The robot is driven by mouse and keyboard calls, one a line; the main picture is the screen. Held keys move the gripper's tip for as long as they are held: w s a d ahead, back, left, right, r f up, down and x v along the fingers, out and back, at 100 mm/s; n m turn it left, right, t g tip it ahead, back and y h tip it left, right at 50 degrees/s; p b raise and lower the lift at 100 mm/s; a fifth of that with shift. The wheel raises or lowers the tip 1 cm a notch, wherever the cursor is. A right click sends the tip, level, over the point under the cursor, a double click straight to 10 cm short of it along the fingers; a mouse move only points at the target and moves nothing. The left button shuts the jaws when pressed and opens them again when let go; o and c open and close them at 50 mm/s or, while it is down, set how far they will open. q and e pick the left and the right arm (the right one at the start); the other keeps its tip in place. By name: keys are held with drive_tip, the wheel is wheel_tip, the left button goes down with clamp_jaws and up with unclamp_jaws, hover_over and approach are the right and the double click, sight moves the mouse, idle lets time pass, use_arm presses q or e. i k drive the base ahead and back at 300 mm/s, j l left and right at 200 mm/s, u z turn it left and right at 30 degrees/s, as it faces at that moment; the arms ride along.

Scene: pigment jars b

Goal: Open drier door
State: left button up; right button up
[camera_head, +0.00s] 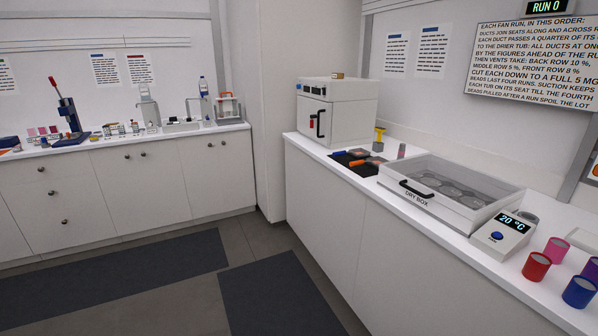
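A white box-shaped cabinet (345,108), which looks like the drier, stands on the right-hand counter against the wall corner. Its front door (313,118) has a black vertical handle (320,124) and appears shut. Neither of my grippers is in view.
A black mat (352,161) with small tools lies between the two boxes. A 20 °C unit (503,235) and red (537,266), pink and blue jars stand at the near right. A left counter (120,137) holds lab items. The floor (262,255) is clear.

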sight(305, 107)
drive_tip(key=i+z, duration=0.15)
drive_tip(key=i, duration=0.35)
drive_tip(key=i+j+z, duration=0.2)
drive_tip(key=i, duration=0.35)
drive_tip(key=i+j+z, duration=0.15)
drive_tip(key=i, duration=0.35)
